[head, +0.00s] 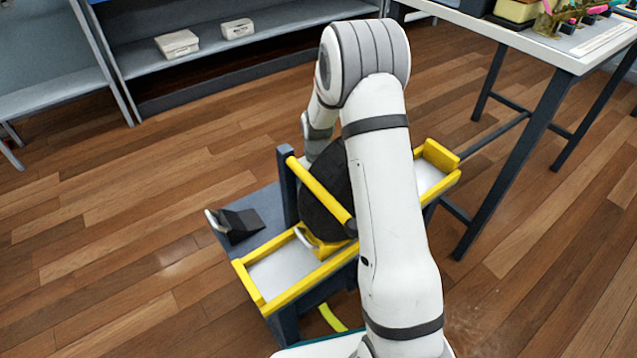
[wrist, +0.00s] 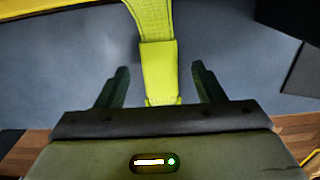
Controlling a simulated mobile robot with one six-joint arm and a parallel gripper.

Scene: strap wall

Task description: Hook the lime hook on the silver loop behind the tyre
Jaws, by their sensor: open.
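A lime strap (wrist: 157,65) hangs down between the fingers of my gripper (wrist: 160,85) in the wrist view. The fingers stand apart, with a gap on each side of the strap. The strap's lower end meets the gripper body's edge, and I cannot make out a hook there. A short lime strip (head: 332,318) shows low beside the stand in the head view. The black tyre (head: 325,205) stands upright behind a yellow bar. My gripper is hidden in the head view. A silver loop (head: 303,237) shows at the tyre's near side; none is visible behind the tyre.
The blue-grey stand has a yellow-edged tray (head: 285,275), a yellow bar (head: 318,188) and a black wedge (head: 242,224) with a silver piece at its left. A white table (head: 560,50) is at right, shelves (head: 240,50) behind. Floor at left is clear.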

